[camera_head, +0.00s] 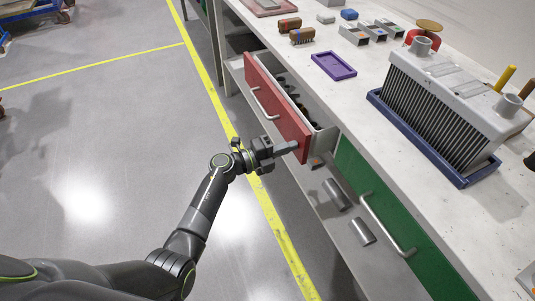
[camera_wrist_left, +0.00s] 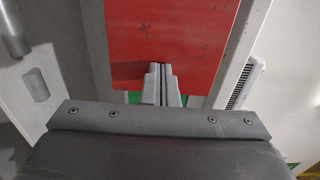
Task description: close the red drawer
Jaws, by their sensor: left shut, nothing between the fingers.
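The red drawer (camera_head: 272,98) stands pulled out from the workbench in the head view, with its front facing the aisle and a silver handle (camera_head: 262,104) on it. Several small dark items lie inside it. My left gripper (camera_head: 294,146) is shut and empty, with its tips at the near end of the red front. In the left wrist view the shut fingers (camera_wrist_left: 165,70) point at the red panel (camera_wrist_left: 170,35) and overlap its lower part. I cannot tell whether they touch it. My right gripper is not in view.
A green drawer (camera_head: 375,205) with a silver handle is nearer on the right. A lower shelf holds metal cylinders (camera_head: 337,194). On the bench top are a purple tray (camera_head: 334,66) and a radiator (camera_head: 440,105) in a blue tray. The aisle floor (camera_head: 110,130) is clear.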

